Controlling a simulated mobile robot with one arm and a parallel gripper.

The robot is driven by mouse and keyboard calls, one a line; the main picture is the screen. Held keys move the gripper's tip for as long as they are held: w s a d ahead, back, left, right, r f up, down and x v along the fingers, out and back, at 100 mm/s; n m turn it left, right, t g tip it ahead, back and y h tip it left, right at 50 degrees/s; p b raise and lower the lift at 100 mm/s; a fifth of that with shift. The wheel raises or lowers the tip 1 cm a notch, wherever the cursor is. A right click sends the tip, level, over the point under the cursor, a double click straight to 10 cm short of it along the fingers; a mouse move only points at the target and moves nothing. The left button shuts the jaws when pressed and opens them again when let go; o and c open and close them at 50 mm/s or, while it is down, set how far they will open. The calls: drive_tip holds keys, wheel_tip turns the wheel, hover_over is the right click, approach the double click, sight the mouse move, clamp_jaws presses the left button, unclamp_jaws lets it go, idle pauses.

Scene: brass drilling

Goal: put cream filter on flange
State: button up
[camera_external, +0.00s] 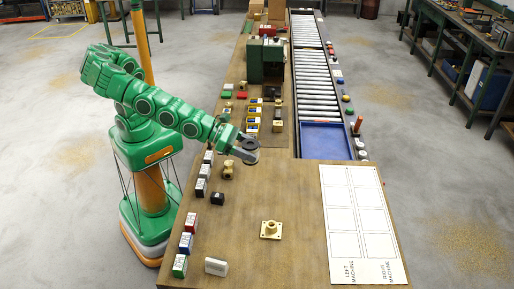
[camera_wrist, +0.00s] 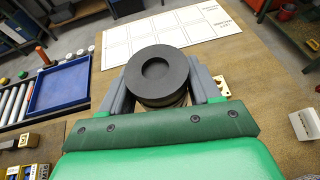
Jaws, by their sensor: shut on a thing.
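My gripper (camera_external: 243,153) is shut on a round filter, held above the table. In the wrist view the filter (camera_wrist: 166,71) shows a black ring-shaped end with a round recess, and a strip of brownish-cream side below it; the rest of its side is hidden. In the external view only its dark top (camera_external: 250,143) shows clearly. The flange (camera_external: 270,229), a cream-brass square plate with a raised round neck, stands on the table, apart from the gripper and nearer the front. In the wrist view the flange (camera_wrist: 222,86) is partly hidden behind the right finger.
A white marked board (camera_external: 362,222) lies at the table's right. A blue tray (camera_external: 325,141) sits at the conveyor's end. Several small boxes (camera_external: 187,243) line the left edge, with a white block (camera_external: 216,266) at the front. The table around the flange is clear.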

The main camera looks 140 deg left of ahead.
sight(250, 144)
drive_tip(key=shift+r, duration=0.9)
wheel_tip(250, 144, up, 22)
drive_tip(key=w+d+m+g+h, duration=0.1)
drive_tip(key=d+m+h, duration=0.2)
drive_tip(key=m+h, duration=0.6)
drive_tip(key=d+m+g+h, duration=0.2)
drive_tip(key=d+m+h, duration=0.1)
drive_tip(key=m+h, duration=0.6)
drive_tip(key=shift+w+m+h, duration=0.3)
drive_tip(key=shift+w+h, duration=0.05)
drive_tip(key=shift+h, duration=0.35)
idle(1.3)
